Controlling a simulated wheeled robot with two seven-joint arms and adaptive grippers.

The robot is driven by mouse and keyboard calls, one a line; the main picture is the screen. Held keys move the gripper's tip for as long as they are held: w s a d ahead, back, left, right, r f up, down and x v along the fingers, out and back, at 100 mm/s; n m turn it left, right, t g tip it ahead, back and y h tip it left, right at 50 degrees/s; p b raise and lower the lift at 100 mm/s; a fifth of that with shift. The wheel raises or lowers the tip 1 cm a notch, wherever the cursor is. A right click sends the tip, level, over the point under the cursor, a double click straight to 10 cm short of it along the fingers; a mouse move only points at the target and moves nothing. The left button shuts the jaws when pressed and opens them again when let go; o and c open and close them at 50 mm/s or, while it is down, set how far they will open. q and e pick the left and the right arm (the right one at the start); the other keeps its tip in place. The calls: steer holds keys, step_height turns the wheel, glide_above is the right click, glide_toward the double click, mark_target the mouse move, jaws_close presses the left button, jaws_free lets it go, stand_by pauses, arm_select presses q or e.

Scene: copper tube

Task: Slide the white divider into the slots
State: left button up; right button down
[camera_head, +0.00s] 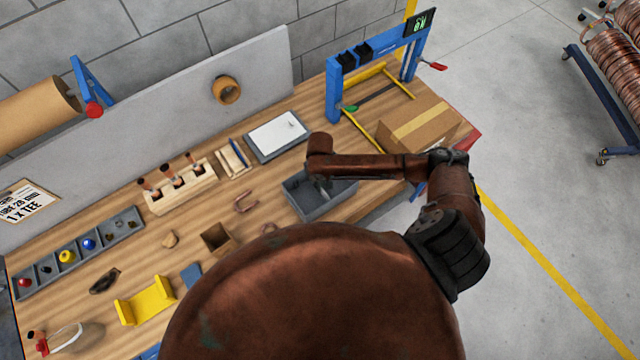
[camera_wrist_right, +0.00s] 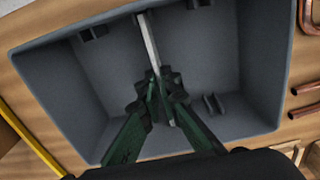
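The grey bin (camera_head: 337,203) stands on the workbench in the head view and fills most of the right wrist view (camera_wrist_right: 62,100). My right gripper (camera_wrist_right: 160,88) has dark green fingers and is shut on the white divider (camera_wrist_right: 150,43), a thin pale strip seen nearly edge-on. The divider reaches from the fingers to the bin's far wall in that view. Small paired dark slot ribs (camera_wrist_right: 92,33) show on the bin's inside, with another pair (camera_wrist_right: 214,103) right of the fingers. I cannot tell the divider's height or whether it touches any slot. My left gripper is not in view.
Bent copper pieces (camera_head: 246,200) lie left of the bin. A white panel in a grey tray (camera_head: 276,136) is behind it. A cardboard box (camera_head: 415,122) and blue frame (camera_head: 333,100) stand at the back right. My body hides the front bench.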

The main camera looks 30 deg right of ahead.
steer(key=shift+f, duration=0.35)
steer(key=c, duration=2.1)
jaws_free()
steer(key=shift+r, duration=0.1)
step_height(320, 180, up, 12)
steer(key=shift+f, duration=0.1)
steer(key=shift+a, duration=0.1)
